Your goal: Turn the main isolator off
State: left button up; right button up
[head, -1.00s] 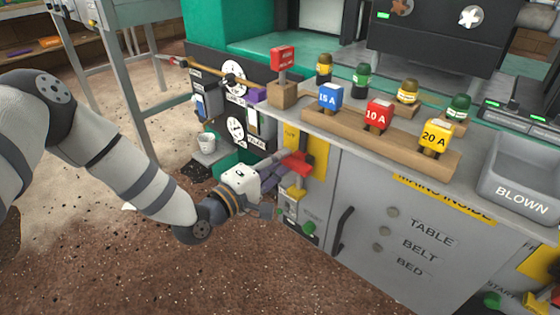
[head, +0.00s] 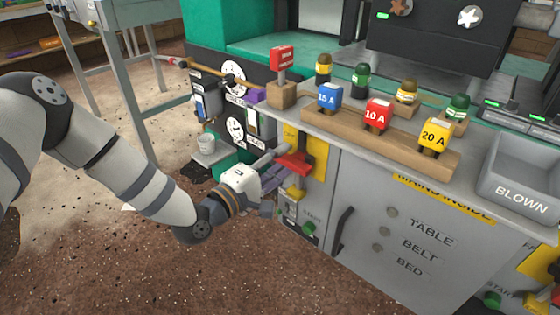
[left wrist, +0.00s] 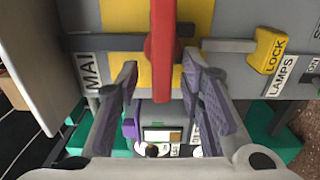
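The main isolator is a red handle (head: 296,162) on a yellow plate (head: 319,155) on the grey cabinet's left end. My left gripper (head: 277,168) is at the handle, coming from the left. In the left wrist view the red handle (left wrist: 162,35) stands upright in the picture before the yellow plate (left wrist: 114,15). Its lower end appears between the tips of my open left gripper (left wrist: 160,68), with a gap on each side. I cannot tell how deep it sits between the fingers. My right gripper is not in view.
A yellow lock tab (head: 296,194) and a green button (head: 309,228) sit below the handle. A black door handle (head: 342,229) is to the right. Colored fuses stand in a wooden rack (head: 370,131) on the top. The floor at front left is clear.

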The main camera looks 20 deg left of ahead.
pick_arm(q)
jog(key=shift+s+a+f, duration=0.1)
jog(key=shift+s+a, duration=0.1)
jog(key=shift+s, duration=0.1)
jog(key=v, duration=1.1)
jog(key=shift+s, duration=0.2)
